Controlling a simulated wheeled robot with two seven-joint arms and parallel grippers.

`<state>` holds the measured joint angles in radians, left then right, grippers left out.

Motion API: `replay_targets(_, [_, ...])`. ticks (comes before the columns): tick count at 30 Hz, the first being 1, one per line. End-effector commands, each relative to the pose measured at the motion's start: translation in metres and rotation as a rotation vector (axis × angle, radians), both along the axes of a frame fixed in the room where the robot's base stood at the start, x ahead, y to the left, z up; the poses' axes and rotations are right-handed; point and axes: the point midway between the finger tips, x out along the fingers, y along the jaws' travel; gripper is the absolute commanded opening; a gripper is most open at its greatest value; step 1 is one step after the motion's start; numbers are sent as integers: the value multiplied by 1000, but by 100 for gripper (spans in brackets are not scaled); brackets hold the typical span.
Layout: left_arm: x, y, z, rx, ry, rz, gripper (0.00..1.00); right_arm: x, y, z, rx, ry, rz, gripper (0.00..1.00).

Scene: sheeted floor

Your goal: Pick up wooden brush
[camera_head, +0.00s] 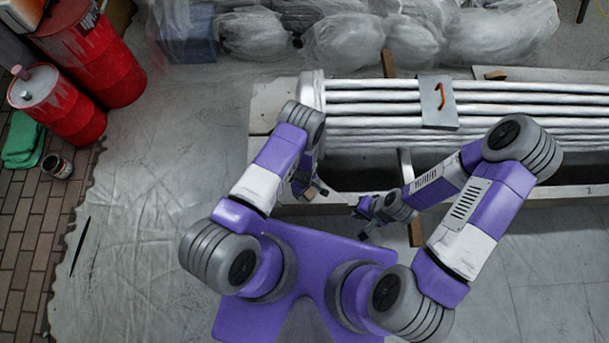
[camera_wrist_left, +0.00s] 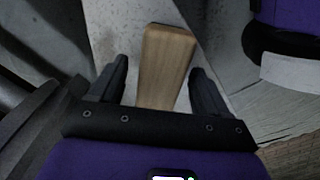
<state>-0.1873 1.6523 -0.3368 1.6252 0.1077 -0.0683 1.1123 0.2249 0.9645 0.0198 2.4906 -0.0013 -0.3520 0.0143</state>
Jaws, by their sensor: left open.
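In the left wrist view, a flat light-brown wooden piece with a rounded end, apparently the wooden brush (camera_wrist_left: 165,62), lies between the two dark fingers of my left gripper (camera_wrist_left: 158,82). The fingers are open, with a gap on each side of the wood. No bristles show, and its lower end is hidden behind the gripper body. In the head view, my left gripper (camera_head: 314,190) points down at the front edge of the pipe stand, and I cannot make out the brush there. My right gripper (camera_head: 362,219) is to its right, small and dark; its opening is unclear.
Long white pipes (camera_head: 370,109) lie on a stand ahead of my arms, with a grey plate (camera_head: 438,118) and an orange hook (camera_head: 440,96) on top. Red drums (camera_head: 98,58) and a small can (camera_head: 57,166) are at left. Sheeted floor (camera_head: 160,190) at left is mostly clear.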

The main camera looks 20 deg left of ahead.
Motion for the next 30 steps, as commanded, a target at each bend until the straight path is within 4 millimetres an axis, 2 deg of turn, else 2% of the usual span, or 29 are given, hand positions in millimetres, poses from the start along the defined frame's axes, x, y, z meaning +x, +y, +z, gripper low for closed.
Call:
replay_targets(1, [0,0,0,0,0,0,72,0,0,0,0,0,0,0])
replay_targets(9, [0,0,0,0,0,-1,31,0,0,0,0,0,0,0])
replay_targets(12, [0,0,0,0,0,-1,18,0,0,0,0,0,0,0])
replay_targets(20, [0,0,6,-1,-1,-1,18,0,0,3,0,0,0,0])
replay_targets(23, [1,0,21,-1,-1,-1,18,0,0,10,0,0,0,0])
replay_targets(30, [1,-1,71,-1,-1,-2,18,0,0,30,0,0,0,0])
